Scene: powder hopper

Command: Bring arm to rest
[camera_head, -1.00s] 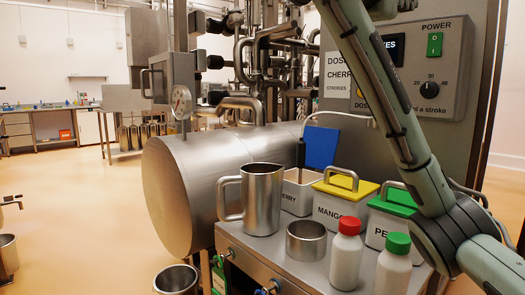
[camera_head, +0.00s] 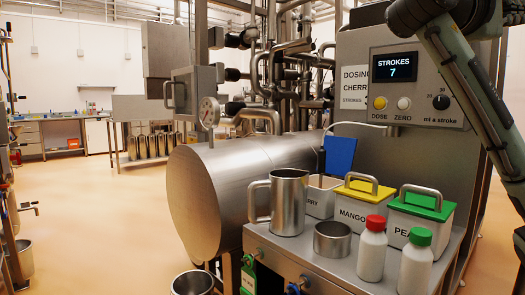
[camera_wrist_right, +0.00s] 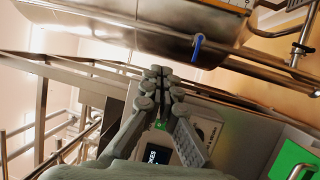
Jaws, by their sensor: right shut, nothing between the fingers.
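My right arm (camera_head: 470,90) runs down the right side of the head view, in front of the dosing cabinet's right edge. Its gripper does not show clearly there. In the right wrist view my right gripper (camera_wrist_right: 161,76) has its fingers together with nothing between them. My left gripper is in neither view.
The cabinet display (camera_head: 394,67) reads STROKES 7. On the steel bench stand a metal jug (camera_head: 290,203), a steel cup (camera_head: 332,239), a red-capped bottle (camera_head: 372,252), a green-capped bottle (camera_head: 415,268), and bins with yellow (camera_head: 364,189) and green (camera_head: 420,206) lids. A blue lid (camera_head: 340,155) stands upright behind.

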